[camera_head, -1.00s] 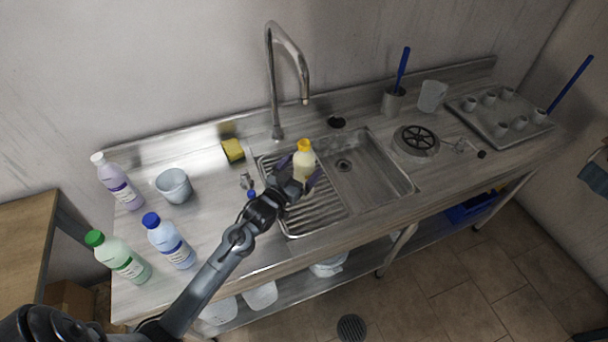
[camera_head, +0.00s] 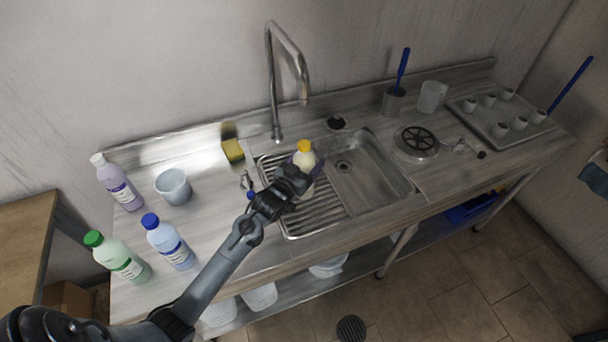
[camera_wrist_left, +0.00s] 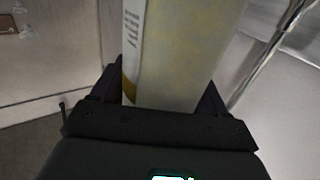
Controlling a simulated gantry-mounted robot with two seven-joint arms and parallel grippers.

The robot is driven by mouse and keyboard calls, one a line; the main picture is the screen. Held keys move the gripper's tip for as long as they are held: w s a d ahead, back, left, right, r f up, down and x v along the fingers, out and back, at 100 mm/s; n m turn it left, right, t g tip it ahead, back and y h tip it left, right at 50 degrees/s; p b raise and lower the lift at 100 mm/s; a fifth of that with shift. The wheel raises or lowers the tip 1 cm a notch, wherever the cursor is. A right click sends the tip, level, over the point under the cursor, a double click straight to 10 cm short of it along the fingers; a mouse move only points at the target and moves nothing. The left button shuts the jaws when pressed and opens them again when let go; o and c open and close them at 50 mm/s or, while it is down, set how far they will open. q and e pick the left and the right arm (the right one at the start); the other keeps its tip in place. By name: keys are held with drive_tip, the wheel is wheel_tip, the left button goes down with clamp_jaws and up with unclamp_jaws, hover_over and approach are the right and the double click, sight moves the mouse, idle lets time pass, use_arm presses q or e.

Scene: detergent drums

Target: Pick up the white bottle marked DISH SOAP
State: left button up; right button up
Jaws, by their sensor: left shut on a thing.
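A cream-white bottle with a yellow cap (camera_head: 305,158) is upright over the ribbed drainboard beside the sink. My left gripper (camera_head: 300,181) is shut on its body, and the gripper hides the lower part. In the left wrist view the pale bottle (camera_wrist_left: 185,55) fills the space between the dark fingers (camera_wrist_left: 165,95). A white label strip with small print shows on its left side there, too blurred to read. I cannot tell for sure whether the bottle is clear of the drainboard. My right gripper is not in view.
Purple (camera_head: 118,182), blue-capped (camera_head: 170,242) and green-capped (camera_head: 118,258) bottles stand at the left of the counter. A light grey cup (camera_head: 173,187) and a yellow sponge (camera_head: 232,150) are near. The tall faucet (camera_head: 273,85) rises behind the bottle. The sink basin (camera_head: 380,195) is empty.

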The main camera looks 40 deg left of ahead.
use_arm(q)
drive_tip(key=shift+c, duration=1.2)
drive_tip(key=shift+r, duration=0.2)
